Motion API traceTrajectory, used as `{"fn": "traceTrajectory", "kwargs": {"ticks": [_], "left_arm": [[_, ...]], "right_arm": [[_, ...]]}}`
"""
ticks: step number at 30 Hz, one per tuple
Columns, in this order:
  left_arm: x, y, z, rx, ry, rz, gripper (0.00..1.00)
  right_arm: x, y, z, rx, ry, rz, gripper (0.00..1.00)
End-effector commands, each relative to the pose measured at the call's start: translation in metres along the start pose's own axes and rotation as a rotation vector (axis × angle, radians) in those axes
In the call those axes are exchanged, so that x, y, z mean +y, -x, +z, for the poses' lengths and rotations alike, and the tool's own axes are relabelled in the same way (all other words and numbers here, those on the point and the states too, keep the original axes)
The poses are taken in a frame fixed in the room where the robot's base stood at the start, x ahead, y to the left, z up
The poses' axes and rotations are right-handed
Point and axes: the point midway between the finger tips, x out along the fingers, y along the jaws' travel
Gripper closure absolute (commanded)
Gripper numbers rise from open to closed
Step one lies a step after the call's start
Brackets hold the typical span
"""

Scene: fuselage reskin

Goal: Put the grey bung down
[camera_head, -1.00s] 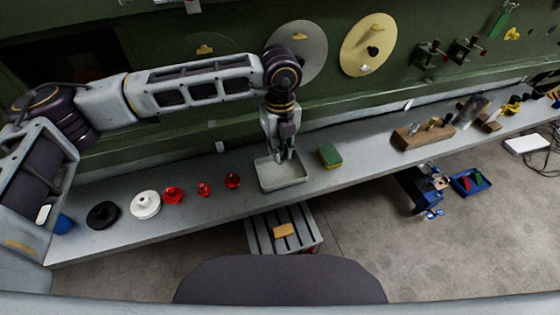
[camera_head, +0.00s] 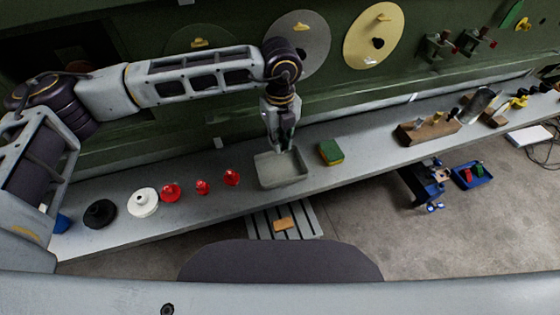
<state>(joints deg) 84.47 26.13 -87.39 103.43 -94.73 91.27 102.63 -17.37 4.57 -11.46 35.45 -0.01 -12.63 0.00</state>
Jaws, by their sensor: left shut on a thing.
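My left gripper (camera_head: 283,147) points down at the rear part of a shallow grey tray (camera_head: 300,180) on the bench. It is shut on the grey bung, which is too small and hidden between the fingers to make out. I cannot tell whether the fingertips touch the tray or hang above it. The visible tray floor looks bare. My right gripper is not in view.
Red bungs (camera_head: 232,177), a white disc-shaped piece (camera_head: 143,202) and a black one (camera_head: 100,213) stand left of the tray on the bench (camera_head: 225,203). A green-yellow sponge (camera_head: 331,152) and wooden block (camera_head: 428,130) lie right. The green fuselage wall rises behind.

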Motion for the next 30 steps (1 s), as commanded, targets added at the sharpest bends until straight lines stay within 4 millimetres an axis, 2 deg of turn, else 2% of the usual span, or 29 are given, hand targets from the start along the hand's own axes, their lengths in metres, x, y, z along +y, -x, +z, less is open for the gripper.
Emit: {"fn": "traceTrajectory", "kwargs": {"ticks": [10,24,30], "left_arm": [[0.001,-0.042,0.000,0.000,0.000,0.001,1.00],[0.000,-0.050,0.000,0.000,0.000,0.001,1.00],[0.001,-0.066,0.000,0.001,0.001,0.002,1.00]], "right_arm": [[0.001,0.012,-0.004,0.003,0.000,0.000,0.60],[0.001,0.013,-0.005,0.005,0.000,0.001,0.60],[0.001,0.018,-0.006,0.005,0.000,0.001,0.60]]}}
